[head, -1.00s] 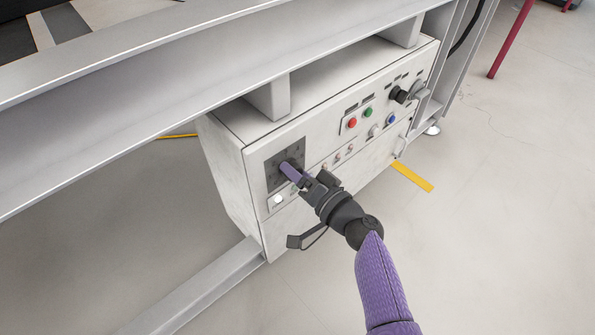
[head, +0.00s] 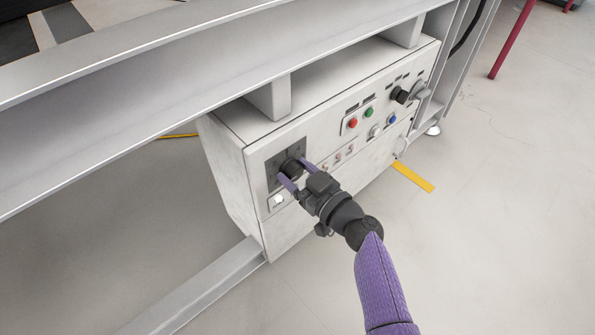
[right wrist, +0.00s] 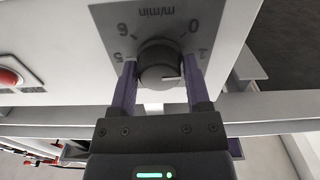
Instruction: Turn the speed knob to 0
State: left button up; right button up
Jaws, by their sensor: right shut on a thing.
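The speed knob (head: 291,167) is a round black knob on a dark square dial plate (head: 272,182) at the left of the control box front. In the right wrist view the knob (right wrist: 160,63) shows a pale pointer line toward the lower right, away from the 0. The dial reads m/min, with 6, 5, 0 and 1 visible; the rest is hidden. My right gripper (head: 294,170) is shut on the knob, one purple finger on each side. Its fingers (right wrist: 160,80) also flank the knob in the right wrist view. My left gripper is not in view.
The white control box (head: 230,180) hangs below a grey metal beam (head: 180,100). Its front also carries red (head: 352,123), green (head: 368,112) and blue (head: 391,118) buttons and another black knob (head: 400,95). Open floor lies in front.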

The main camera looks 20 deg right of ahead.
jog(key=n, duration=0.4)
jog(key=shift+a+n, duration=0.1)
jog(key=shift+n, duration=0.2)
jog(key=shift+f+n, duration=0.1)
jog(key=shift+n, duration=1.8)
jog(key=o, duration=1.3)
